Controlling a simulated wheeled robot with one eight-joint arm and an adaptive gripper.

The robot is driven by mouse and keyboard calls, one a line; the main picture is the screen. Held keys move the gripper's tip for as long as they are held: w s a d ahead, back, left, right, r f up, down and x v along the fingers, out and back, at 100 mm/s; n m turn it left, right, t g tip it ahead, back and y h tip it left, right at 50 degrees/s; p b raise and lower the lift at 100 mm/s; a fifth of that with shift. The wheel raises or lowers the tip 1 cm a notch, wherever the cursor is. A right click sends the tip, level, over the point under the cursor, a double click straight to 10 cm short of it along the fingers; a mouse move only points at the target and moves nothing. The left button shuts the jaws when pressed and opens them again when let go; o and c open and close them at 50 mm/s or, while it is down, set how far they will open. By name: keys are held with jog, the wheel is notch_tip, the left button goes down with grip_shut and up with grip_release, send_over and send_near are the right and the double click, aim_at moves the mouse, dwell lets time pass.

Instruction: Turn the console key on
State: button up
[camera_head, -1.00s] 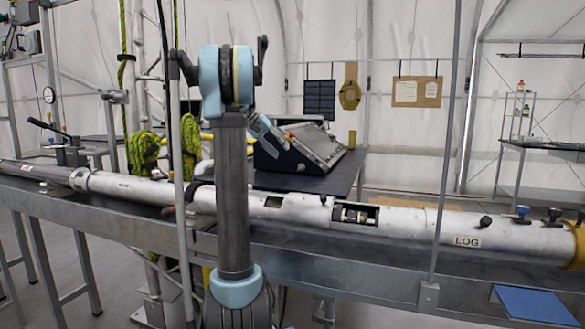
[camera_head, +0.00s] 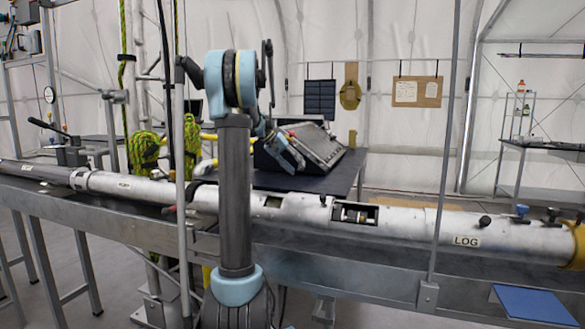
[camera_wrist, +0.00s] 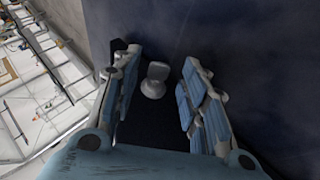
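The console (camera_head: 322,147) is a dark, slanted box with a grey top face, standing on a dark table behind the long metal tube. In the wrist view a small pale grey knob-like piece, apparently the key (camera_wrist: 154,80), stands on a dark surface. My gripper (camera_wrist: 158,75) is open, with one blue-padded finger to each side of this piece and visible gaps between. I cannot tell how deep the fingers reach around it. In the head view my gripper (camera_head: 290,157) is at the console's left front side, partly hidden by my arm; the key cannot be made out there.
The long metal tube (camera_head: 410,222) marked LOG lies across the bench in front of the console. A thin upright pole (camera_head: 446,150) stands at the right. Green rope (camera_head: 145,148) hangs at the left. The dark table (camera_head: 350,168) has some clear surface around the console.

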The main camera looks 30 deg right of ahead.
grip_shut()
jog(key=shift+a, duration=0.15)
jog(key=shift+r, duration=0.1)
dwell(0.4)
jog(key=shift+d+t+y, duration=0.25)
jog(key=shift+t+y, duration=0.15)
jog(key=shift+s+d+r+m+t+y, duration=0.2)
jog(key=shift+s+m+t+y, duration=0.1)
jog(key=shift+t+y, duration=0.25)
jog(key=shift+s+d+r+m+t+y, duration=0.1)
jog(key=shift+s+d+m+t+y, duration=0.1)
jog(key=shift+t+y, duration=0.55)
jog(key=shift+s+d+m+t+y, duration=0.1)
jog(key=shift+s+m+t+y, duration=0.1)
jog(key=shift+t+y, duration=0.5)
jog(key=shift+w+t, duration=0.1)
jog(key=shift+t, duration=0.2)
